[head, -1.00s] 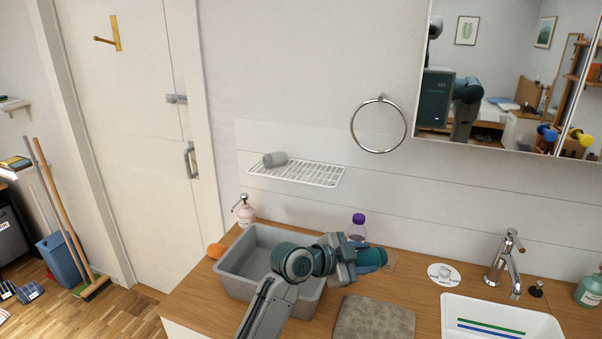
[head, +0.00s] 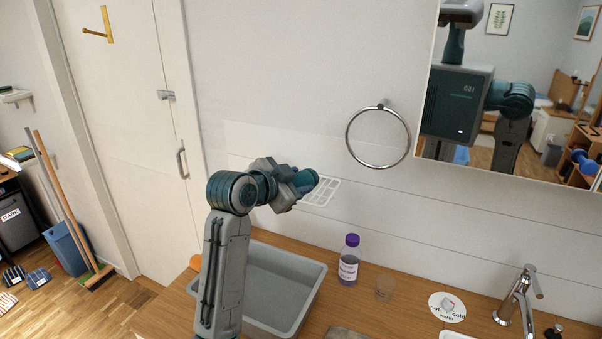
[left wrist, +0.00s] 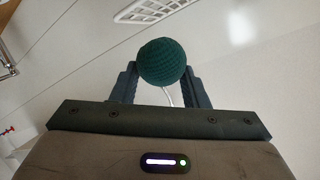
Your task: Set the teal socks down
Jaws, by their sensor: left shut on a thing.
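In the left wrist view the ball (left wrist: 162,60) sits between the two dark fingers of the left gripper (left wrist: 160,78), with one finger on each side. I cannot tell how far the socks are from the rack. My right gripper is not in view.
A tap (head: 517,300) stands at right. A towel ring (head: 378,108) and mirror (head: 480,160) are on the wall.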

